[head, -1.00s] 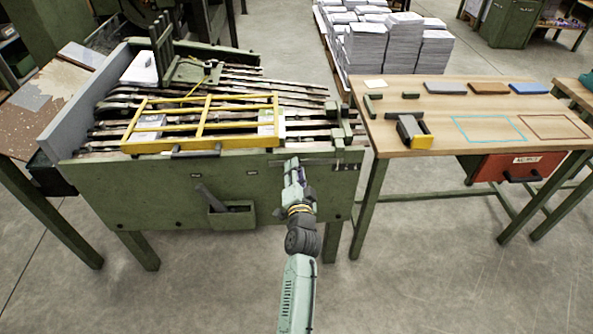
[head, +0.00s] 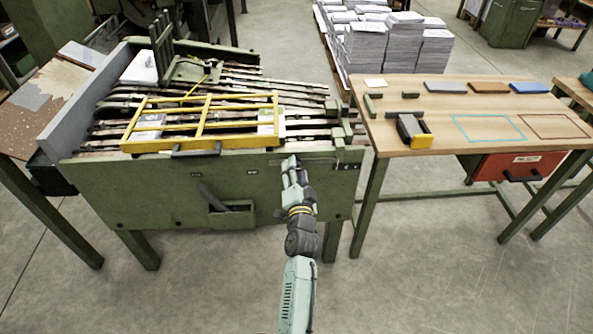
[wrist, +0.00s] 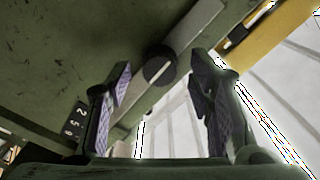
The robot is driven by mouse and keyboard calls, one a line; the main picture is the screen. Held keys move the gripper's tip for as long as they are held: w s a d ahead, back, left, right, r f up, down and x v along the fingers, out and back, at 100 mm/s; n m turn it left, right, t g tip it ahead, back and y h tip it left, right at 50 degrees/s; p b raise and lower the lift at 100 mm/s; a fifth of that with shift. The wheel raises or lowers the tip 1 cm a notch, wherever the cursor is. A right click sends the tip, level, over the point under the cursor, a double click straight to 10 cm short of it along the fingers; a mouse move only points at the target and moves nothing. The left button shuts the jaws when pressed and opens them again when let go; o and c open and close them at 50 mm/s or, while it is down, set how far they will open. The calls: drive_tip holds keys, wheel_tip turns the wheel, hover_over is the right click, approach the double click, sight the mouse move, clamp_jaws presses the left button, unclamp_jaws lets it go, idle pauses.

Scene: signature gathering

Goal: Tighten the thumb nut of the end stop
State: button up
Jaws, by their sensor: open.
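A round black knob, seemingly the thumb nut (wrist: 160,66), sits on a flat grey bar (wrist: 193,31) in the wrist view. In the head view, a thin grey bar (head: 322,160) runs along the upper right of the green front panel; the knob is too small or hidden there. My gripper (head: 293,163) is at this bar's left end. In the wrist view my gripper (wrist: 160,74) is open, with one ridged finger on each side of the knob. The knob appears just beyond the fingertips, and I see no contact.
The green front panel (head: 130,195) carries a small bin (head: 231,213) left of my arm. A yellow frame (head: 203,107) lies above on the machine's bars. A wooden table (head: 440,140) stands close on the right. The floor in front is clear.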

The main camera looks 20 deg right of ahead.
drive_tip(key=v, duration=0.7)
idle(0.4)
